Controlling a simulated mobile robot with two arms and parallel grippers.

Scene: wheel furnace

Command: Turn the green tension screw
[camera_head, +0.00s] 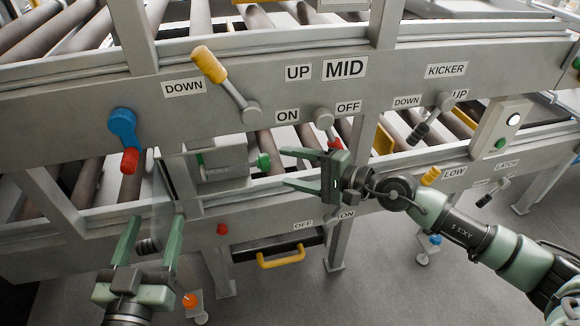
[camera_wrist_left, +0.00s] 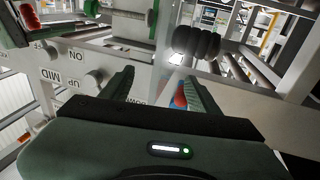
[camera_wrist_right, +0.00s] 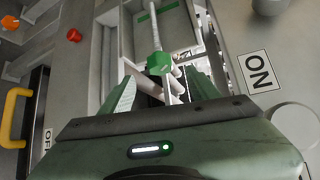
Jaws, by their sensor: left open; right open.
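The green tension screw (camera_head: 264,161) sticks out to the right of a grey bracket block on the machine front. In the right wrist view its green head (camera_wrist_right: 158,63) lies ahead, between the fingers, on a pale shaft. My right gripper (camera_head: 286,168) is open just right of the screw, its fingers pointing left at it. Whether they overlap the head is unclear, and no grip shows. My left gripper (camera_head: 154,222) is open and empty at the lower left, fingers pointing at the machine, below the bracket and away from the screw.
A yellow lever (camera_head: 210,65), a blue-and-red lever (camera_head: 123,135) and a kicker lever (camera_head: 435,115) jut from the panel. A red-tipped ON/OFF lever (camera_head: 333,138) is close above my right gripper. A yellow drawer handle (camera_head: 281,259) is below. A black ribbed part (camera_wrist_left: 197,43) is ahead of my left gripper.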

